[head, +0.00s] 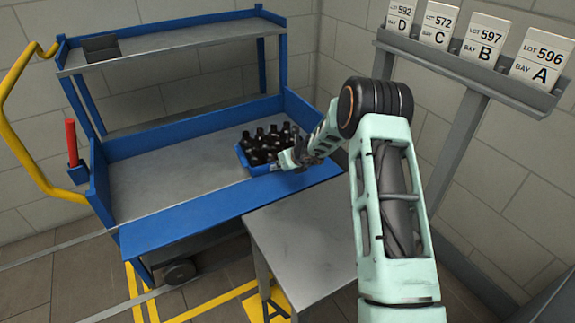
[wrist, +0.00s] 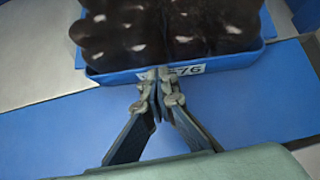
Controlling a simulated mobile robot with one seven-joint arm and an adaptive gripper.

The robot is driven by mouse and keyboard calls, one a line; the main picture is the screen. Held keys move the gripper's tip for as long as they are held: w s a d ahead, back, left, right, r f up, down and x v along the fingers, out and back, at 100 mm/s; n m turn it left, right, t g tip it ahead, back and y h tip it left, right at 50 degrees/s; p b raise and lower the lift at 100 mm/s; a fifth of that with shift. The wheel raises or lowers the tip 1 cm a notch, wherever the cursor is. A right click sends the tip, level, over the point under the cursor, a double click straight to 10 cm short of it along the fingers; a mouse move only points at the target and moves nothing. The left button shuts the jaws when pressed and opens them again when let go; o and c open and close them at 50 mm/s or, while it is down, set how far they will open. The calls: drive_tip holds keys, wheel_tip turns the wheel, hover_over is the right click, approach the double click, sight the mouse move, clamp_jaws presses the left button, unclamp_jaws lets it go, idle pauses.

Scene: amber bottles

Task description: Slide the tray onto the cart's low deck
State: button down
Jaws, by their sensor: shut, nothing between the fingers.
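The blue tray (head: 262,170) holds several dark amber bottles (head: 268,142). It rests on the grey low deck (head: 165,188) of the blue cart, toward the deck's right end and near its front edge. My gripper (head: 290,163) is at the tray's near side. In the wrist view, my gripper (wrist: 160,84) is shut and empty, with its fingertips at the tray's front wall (wrist: 115,78). They overlap the white label (wrist: 187,70), which reads in part "76". I cannot tell for sure whether the fingertips touch the wall. The bottles (wrist: 165,25) stand close together.
The cart's blue front flap (head: 220,207) lies flat between deck and grey table (head: 305,240). The table top is bare. A blue rail (head: 165,133) closes the deck's back. The upper shelf (head: 180,45) is overhead. A lot-card rack (head: 470,70) stands at right.

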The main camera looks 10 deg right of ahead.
sight(276, 152)
drive_tip(key=w+p, duration=0.1)
drive_tip(key=w+a+p, duration=0.1)
drive_tip(key=w+p, duration=0.1)
drive_tip(key=p, duration=0.1)
drive_tip(key=shift+a+r, duration=0.15)
drive_tip(key=shift+r, duration=0.15)
drive_tip(key=w+p, duration=0.1)
drive_tip(key=p, duration=0.1)
drive_tip(key=w+p, duration=0.1)
drive_tip(key=p, duration=0.2)
drive_tip(key=shift+w+a, duration=0.2)
drive_tip(key=shift+a, duration=0.2)
drive_tip(key=shift+w+a+f+p, duration=0.1)
drive_tip(key=shift+w+a+p, duration=0.15)
drive_tip(key=shift+p, duration=0.8)
drive_tip(key=shift+w+f+p, duration=0.2)
drive_tip(key=shift+p, duration=0.35)
drive_tip(key=shift+s+f, duration=0.1)
drive_tip(key=shift+f, duration=0.05)
